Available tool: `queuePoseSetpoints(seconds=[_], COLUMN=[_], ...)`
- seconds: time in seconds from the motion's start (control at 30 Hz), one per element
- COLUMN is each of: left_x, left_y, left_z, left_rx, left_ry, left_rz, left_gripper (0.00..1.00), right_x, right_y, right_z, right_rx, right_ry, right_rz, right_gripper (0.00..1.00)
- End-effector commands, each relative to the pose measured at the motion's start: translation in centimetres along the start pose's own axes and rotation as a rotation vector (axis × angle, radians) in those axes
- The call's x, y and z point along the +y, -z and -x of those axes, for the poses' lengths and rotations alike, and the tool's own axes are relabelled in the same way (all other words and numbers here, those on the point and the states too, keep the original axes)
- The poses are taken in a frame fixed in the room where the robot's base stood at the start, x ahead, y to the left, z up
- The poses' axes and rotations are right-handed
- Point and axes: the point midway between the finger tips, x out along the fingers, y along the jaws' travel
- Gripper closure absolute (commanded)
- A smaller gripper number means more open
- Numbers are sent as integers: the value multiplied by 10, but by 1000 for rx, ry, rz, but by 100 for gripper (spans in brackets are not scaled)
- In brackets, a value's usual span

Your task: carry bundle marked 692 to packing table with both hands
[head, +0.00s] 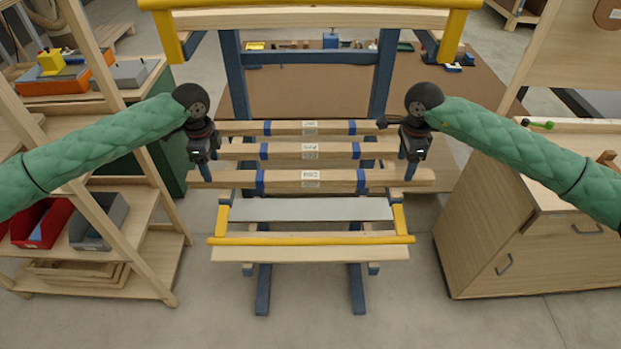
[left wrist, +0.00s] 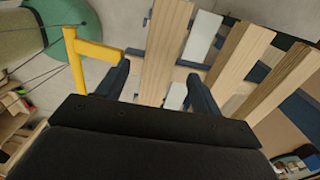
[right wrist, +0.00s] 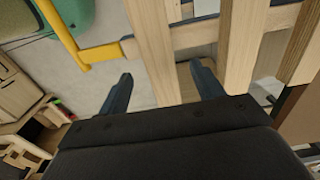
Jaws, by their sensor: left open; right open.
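Three long wooden bundles with blue bands and white labels lie crosswise on the blue rack: a front one (head: 285,180), a middle one (head: 285,151) and a back one (head: 280,129). The label numbers are too small to read, so I cannot tell which is 692. My left gripper (head: 204,170) is open over the left end of the front bundle, and my right gripper (head: 410,170) is open over its right end. In the left wrist view, a wooden bar (left wrist: 163,45) runs between the open fingers. The right wrist view shows the same with a bar (right wrist: 150,40). I cannot identify the packing table.
The rack has yellow rails (head: 310,240) in front and a yellow-ended beam (head: 310,20) above. A wooden shelf with bins (head: 97,222) stands left. A wooden cabinet (head: 500,225) stands right. A brown surface with small items (head: 480,100) lies behind. Floor in front is clear.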

Motion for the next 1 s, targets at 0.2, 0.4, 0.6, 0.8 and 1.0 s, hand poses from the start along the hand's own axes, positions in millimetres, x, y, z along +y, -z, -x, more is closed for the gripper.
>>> queuePoseSetpoints(seconds=[0.2,0.4,0.6,0.8,1.0], left_x=[0,0,0,0,0], left_y=[0,0,0,0,0], left_z=[-29,-42,-44,-44,-44], left_rx=[0,0,0,0,0], left_ry=[-2,0,1,0,0], left_rz=[0,1,0,0,0], left_gripper=[34,34,34,45,85], right_x=[0,0,0,0,0], right_y=[0,0,0,0,0], right_z=[-28,-42,-44,-44,-44], right_rx=[-1,0,0,0,0], right_ry=[-1,0,0,1,1], right_rz=[0,0,0,0,0], right_gripper=[34,34,34,45,85])
